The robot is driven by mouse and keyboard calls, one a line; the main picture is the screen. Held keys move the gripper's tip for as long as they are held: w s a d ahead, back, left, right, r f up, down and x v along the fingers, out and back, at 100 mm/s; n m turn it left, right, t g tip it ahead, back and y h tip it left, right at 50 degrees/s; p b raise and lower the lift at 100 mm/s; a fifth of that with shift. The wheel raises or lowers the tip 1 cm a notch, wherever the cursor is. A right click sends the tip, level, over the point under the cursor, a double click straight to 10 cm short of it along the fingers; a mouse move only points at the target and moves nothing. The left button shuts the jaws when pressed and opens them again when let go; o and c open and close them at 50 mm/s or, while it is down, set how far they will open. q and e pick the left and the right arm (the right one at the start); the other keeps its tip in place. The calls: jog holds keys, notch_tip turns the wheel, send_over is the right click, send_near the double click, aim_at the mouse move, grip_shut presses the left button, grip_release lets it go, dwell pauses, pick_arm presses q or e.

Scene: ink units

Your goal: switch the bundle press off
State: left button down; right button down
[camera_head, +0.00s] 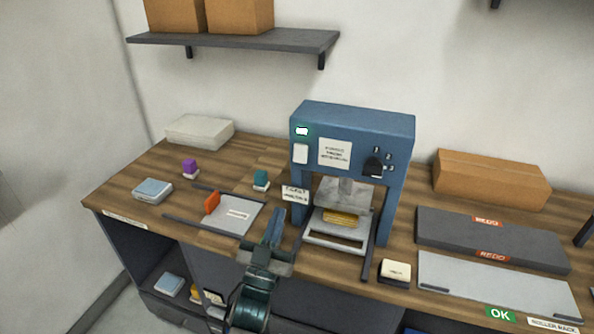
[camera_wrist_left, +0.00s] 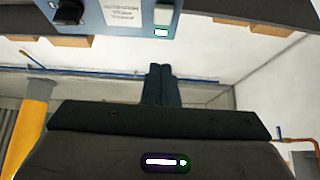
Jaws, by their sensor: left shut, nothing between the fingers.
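The blue bundle press (camera_head: 402,128) stands on the wooden bench. A small lamp (camera_head: 302,131) at its upper left glows pale with a green edge. Below the lamp is a white switch plate (camera_head: 300,154); right of it are a label and a black knob (camera_head: 374,167). The wrist view shows the press front (camera_wrist_left: 100,15) at the top, with the white switch plate (camera_wrist_left: 164,14), lit lamp (camera_wrist_left: 161,32) and knob (camera_wrist_left: 69,14). My left gripper (camera_head: 277,214) is shut and empty, in front of and below the switch, apart from it. My right gripper is out of view.
A small sign (camera_head: 295,194) stands at the press's left foot, close to my gripper. A tray (camera_head: 236,216) with an orange handle lies left of my arm. A cream block (camera_head: 395,271) sits right of the press. Grey panels (camera_head: 490,240) cover the right side.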

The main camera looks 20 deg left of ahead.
pick_arm(q)
jog(key=p, duration=0.4)
send_near(301, 154)
notch_tip(301, 154, up, 4)
jog(key=w, duration=0.3)
jog(key=shift+w+f, duration=0.25)
jog(key=shift+w, duration=0.1)
jog(key=shift+w+f, duration=0.25)
jog(key=shift+w, duration=0.3)
